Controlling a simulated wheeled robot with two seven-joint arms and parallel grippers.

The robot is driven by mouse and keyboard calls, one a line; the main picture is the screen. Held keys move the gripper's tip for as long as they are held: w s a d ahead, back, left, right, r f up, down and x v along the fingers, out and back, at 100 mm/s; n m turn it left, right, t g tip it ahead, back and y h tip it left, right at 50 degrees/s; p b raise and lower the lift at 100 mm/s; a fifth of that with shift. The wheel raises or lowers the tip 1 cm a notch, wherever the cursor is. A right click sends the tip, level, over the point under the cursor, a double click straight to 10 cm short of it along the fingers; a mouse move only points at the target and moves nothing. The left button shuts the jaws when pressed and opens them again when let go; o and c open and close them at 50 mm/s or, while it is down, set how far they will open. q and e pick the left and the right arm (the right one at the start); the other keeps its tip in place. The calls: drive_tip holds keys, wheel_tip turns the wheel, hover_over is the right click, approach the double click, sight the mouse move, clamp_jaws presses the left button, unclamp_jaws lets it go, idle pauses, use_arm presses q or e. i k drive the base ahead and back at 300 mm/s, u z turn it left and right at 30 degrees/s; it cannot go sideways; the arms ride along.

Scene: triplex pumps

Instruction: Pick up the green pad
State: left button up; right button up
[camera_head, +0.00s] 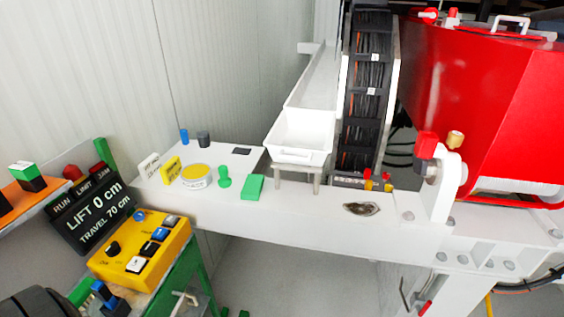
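A flat green rectangular pad (253,187) lies on the white bench (290,215), near the middle of the picture. A green knobbed piece (224,177) stands upright just to its left, apart from it. The white tray (296,138) on its small stand is to the right of the pad and a little behind it. I make out neither of my grippers in the head view, and nothing covers the pad.
A round yellow-topped tin (196,176), small signs and blue and dark cylinders stand left of the pad. A yellow control box (140,248) and a black display reading LIFT 0 cm (92,215) are at the lower left. A red machine (485,100) fills the right.

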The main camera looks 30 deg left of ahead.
sight(253, 186)
drive_tip(key=u, duration=2.4)
drive_tip(key=k, duration=0.5)
drive_tip(key=z, duration=0.05)
